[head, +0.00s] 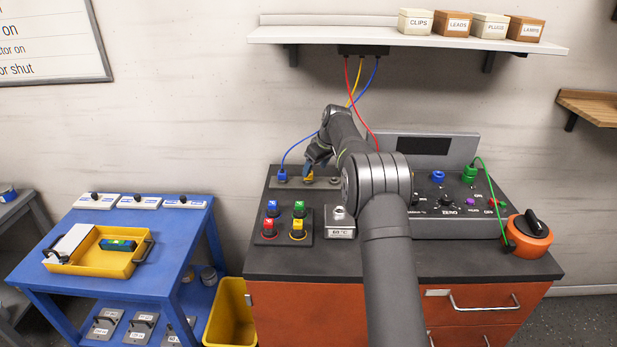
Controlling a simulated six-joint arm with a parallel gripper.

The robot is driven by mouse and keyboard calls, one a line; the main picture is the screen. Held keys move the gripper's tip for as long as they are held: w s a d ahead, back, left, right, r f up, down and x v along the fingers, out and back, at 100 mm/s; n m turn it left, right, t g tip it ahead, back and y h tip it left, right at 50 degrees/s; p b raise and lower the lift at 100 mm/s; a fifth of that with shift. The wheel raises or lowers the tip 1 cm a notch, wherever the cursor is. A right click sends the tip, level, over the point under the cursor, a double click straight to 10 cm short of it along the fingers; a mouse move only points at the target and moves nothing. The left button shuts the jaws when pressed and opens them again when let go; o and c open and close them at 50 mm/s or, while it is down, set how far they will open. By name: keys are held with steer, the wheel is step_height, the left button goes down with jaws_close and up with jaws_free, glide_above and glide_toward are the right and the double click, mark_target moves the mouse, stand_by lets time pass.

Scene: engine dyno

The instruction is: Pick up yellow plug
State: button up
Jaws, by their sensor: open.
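The yellow plug (308,178) stands at the grey socket strip at the back left of the dark bench top. My gripper (309,171) is open and right at the plug, coming from above and the right. Its fingers partly cover the plug, and I cannot tell whether they touch it. A yellow cable (355,85) hangs from a dark box under the shelf and passes behind my arm. The blue plug (283,176) stands to the left on the same strip, with its blue cable running up behind my arm.
A red cable (362,112) hangs close to my arm. A control console (455,205) and an orange device (528,236) are on the right. A blue cart (180,235) with a yellow tray stands left of the bench.

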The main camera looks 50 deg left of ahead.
mark_target(311, 174)
steer(key=shift+a+x, duration=0.2)
steer(key=shift+x, duration=2.55)
steer(key=shift+r, duration=0.15)
steer(key=c, duration=0.9)
